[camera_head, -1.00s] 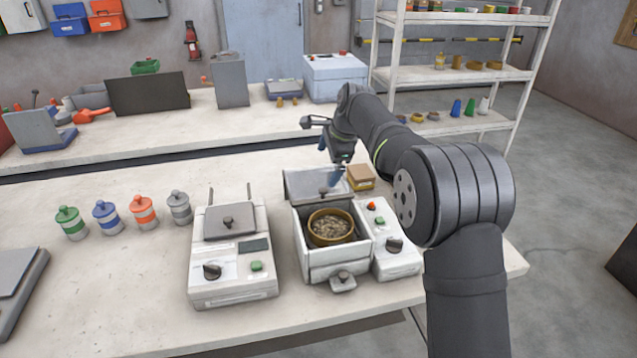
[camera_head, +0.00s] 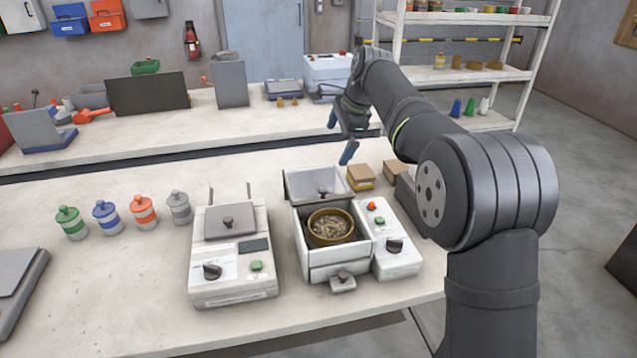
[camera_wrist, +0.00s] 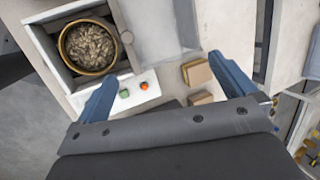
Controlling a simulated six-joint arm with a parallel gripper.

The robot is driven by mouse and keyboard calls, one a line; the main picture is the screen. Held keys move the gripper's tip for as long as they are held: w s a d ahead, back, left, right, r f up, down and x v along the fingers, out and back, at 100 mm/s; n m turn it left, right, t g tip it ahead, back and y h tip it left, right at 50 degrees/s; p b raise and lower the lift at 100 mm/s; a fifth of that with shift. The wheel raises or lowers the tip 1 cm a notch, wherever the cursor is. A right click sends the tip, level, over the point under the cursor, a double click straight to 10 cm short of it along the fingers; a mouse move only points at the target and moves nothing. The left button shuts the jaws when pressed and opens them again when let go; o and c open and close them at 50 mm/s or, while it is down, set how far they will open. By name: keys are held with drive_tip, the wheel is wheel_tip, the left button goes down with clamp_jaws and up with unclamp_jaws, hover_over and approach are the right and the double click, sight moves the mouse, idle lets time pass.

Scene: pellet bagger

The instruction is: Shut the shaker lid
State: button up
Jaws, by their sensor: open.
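The shaker (camera_head: 333,258) is a white box on the near table with a control panel (camera_head: 390,243) on its right side. Its grey lid (camera_head: 313,184) stands open, raised at the back, with a small dark knob on it. Inside sits a yellow-rimmed bowl of pellets (camera_head: 330,228), also visible in the wrist view (camera_wrist: 90,47). The lid appears as a pale panel in the wrist view (camera_wrist: 160,30). My gripper (camera_head: 341,137) is open and empty, above and behind the lid, apart from it.
A second white device with a closed lid (camera_head: 232,250) stands left of the shaker. Several lidded jars (camera_head: 143,212) line up further left. The table's front is mostly clear.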

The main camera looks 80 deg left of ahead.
drive_tip(key=shift+w+d+r, duration=0.15)
drive_tip(key=shift+d+r, duration=0.1)
drive_tip(key=shift+r, duration=0.3)
drive_tip(key=shift+c, duration=0.2)
